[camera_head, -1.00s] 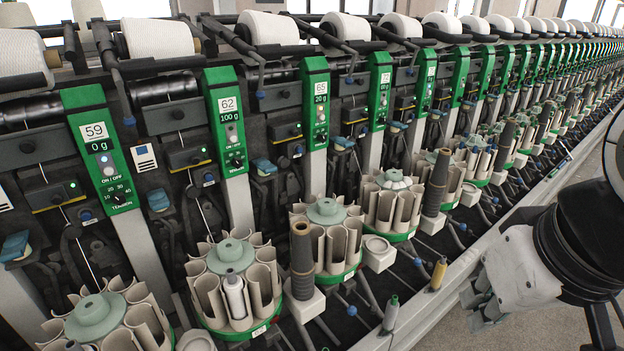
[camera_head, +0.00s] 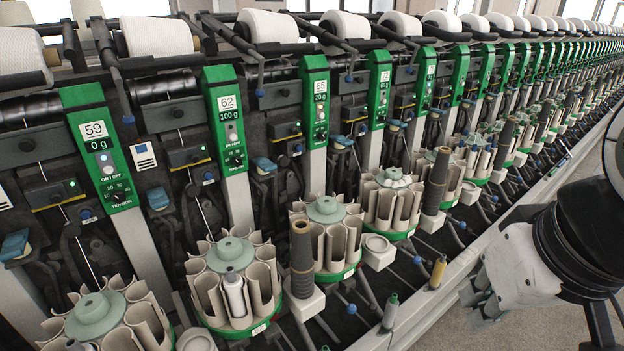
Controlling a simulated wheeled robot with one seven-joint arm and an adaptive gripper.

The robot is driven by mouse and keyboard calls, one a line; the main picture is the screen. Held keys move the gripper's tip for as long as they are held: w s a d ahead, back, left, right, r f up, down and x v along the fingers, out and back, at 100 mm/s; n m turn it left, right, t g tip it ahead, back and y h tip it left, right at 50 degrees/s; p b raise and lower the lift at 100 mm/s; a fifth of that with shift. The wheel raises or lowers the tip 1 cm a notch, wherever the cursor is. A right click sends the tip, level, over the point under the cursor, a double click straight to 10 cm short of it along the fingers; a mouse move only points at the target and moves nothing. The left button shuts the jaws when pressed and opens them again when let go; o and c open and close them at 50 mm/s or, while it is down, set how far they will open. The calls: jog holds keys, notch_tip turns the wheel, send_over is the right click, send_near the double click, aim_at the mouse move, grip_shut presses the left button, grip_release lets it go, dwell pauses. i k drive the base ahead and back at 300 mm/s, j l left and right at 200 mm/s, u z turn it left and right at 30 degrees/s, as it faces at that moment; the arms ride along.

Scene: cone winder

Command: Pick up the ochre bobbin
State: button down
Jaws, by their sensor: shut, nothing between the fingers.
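The ochre bobbin (camera_head: 438,272) stands upright on the grey front rail of the machine, right of centre and low in the picture. My gripper (camera_head: 476,300) is at the lower right, at the end of my white and black arm. It is shut and empty, to the right of the bobbin and apart from it. Part of the gripper is dark and hard to make out.
A grey-green bobbin (camera_head: 390,312) stands on the same rail, nearer. Round magazines (camera_head: 232,285) with beige pockets line the machine behind the rail. Dark cones (camera_head: 302,258) stand on white blocks between them. The floor at the right is clear.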

aim_at(441, 263)
jog(key=z, duration=0.65)
jog(key=k+l+u, duration=0.1)
jog(key=l, duration=0.25)
jog(key=k+l+u, duration=0.1)
jog(key=l, duration=0.2)
jog(key=k+l+u, duration=0.1)
jog(key=l, duration=0.25)
jog(key=i+l+u, duration=0.1)
jog(key=i+l, duration=0.15)
jog(key=i, duration=0.3)
jog(key=i+l+u, duration=0.1)
jog(key=i+l, duration=0.15)
jog(key=i, duration=0.25)
jog(key=i+l+u, duration=0.1)
jog(key=i+l, duration=0.25)
jog(key=i, duration=0.2)
